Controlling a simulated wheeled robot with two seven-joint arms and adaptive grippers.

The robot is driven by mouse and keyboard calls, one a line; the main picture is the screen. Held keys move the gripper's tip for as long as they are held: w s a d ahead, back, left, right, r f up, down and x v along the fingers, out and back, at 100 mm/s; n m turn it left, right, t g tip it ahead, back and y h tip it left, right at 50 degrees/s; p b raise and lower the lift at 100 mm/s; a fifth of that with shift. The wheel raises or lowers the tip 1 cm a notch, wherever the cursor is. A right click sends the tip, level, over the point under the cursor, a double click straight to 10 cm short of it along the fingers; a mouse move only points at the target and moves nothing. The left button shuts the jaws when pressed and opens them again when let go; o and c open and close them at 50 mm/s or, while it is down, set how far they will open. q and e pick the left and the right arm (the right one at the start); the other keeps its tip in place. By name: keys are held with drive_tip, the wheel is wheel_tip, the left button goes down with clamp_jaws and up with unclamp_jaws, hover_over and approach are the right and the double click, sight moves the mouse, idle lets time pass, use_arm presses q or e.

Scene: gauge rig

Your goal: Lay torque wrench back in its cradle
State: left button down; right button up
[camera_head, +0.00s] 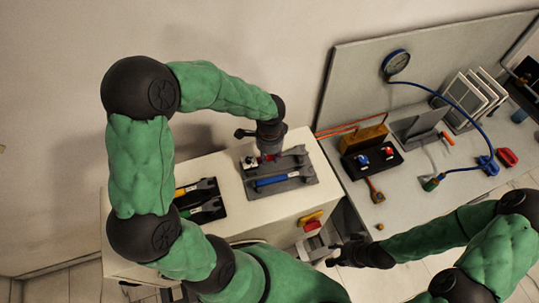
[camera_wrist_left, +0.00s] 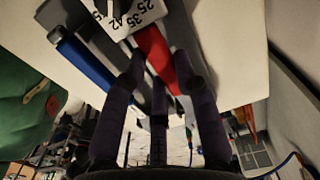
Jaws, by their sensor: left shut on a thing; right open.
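The red-handled wrench (camera_wrist_left: 154,47) is between the fingers of my left gripper (camera_wrist_left: 160,78) in the wrist view. The gripper is shut on it. In the head view my left gripper (camera_head: 268,156) is over the back of the grey cradle (camera_head: 305,179) on the white cabinet, and hides much of the red wrench. A blue-handled wrench (camera_head: 272,181) lies in the front of the cradle; it also shows in the left wrist view (camera_wrist_left: 84,60). I cannot tell if the red wrench touches the cradle. My right gripper (camera_head: 338,256) is open and empty beyond the cabinet's right side.
A black tray (camera_head: 213,216) with yellow- and green-handled tools lies left of the cradle. A red knob (camera_head: 312,225) is on the cabinet's front. The cabinet top's front is bare.

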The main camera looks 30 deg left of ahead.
use_arm(q)
drive_tip(key=shift+f+b, duration=0.45)
drive_tip(key=shift+f, duration=0.1)
drive_tip(key=c, duration=0.9)
unclamp_jaws()
wheel_tip(320, 180, up, 12)
drive_tip(key=shift+d, duration=0.1)
